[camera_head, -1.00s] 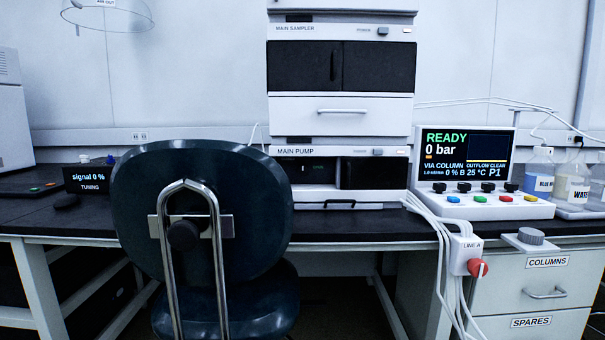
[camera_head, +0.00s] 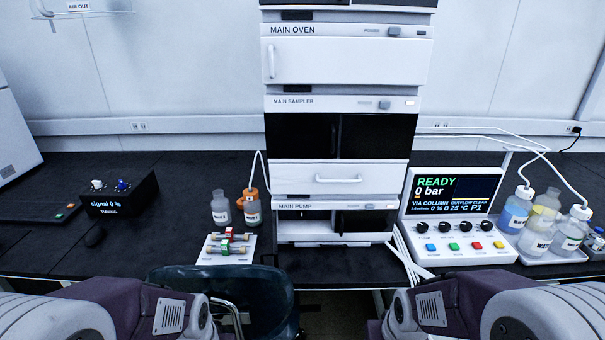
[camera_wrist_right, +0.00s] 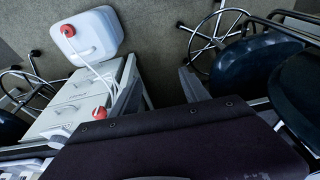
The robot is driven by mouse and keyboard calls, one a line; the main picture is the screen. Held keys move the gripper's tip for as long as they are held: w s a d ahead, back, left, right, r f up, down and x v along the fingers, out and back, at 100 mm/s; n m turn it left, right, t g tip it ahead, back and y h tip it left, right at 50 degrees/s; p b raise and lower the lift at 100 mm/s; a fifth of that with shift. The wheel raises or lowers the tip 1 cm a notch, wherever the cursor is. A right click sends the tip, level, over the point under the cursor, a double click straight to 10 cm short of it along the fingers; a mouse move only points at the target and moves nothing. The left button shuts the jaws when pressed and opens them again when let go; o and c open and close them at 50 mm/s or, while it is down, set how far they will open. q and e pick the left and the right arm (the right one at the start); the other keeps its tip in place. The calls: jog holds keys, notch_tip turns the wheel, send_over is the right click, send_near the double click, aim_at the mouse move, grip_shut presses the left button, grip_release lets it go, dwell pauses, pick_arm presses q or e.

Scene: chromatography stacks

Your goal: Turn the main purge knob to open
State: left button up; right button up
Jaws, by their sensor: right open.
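The main pump (camera_head: 300,206) is the lowest module of the white stack in the head view. Its front has a dark recessed area on the right, and I cannot make out the purge knob there. Both my arms come in at the bottom corners of the head view, short of the bench, and neither gripper shows there. The right wrist view is partly filled by a dark purple part of my own arm, and no fingertips show.
The control panel (camera_head: 457,252) reads READY, 0 bar. Bottles (camera_head: 515,210) stand in a tray at right. A dark chair (camera_head: 250,292) is in front of the bench. The right wrist view shows a white canister (camera_wrist_right: 92,40), a drawer cabinet (camera_wrist_right: 75,100) and a red knob (camera_wrist_right: 99,113).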

jog(key=w+a+r+t+p, duration=0.1)
jog(key=w+r+p, duration=0.45)
jog(key=r, duration=0.35)
jog(key=m+t+y+p, duration=0.15)
jog(key=t+p, duration=0.25)
jog(key=t, duration=0.6)
send_near(302, 216)
pick_arm(q)
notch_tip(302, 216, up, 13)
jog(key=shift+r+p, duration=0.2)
jog(key=shift+p, duration=0.1)
pick_arm(e)
jog(key=x, duration=0.9)
jog(key=shift+s, duration=0.1)
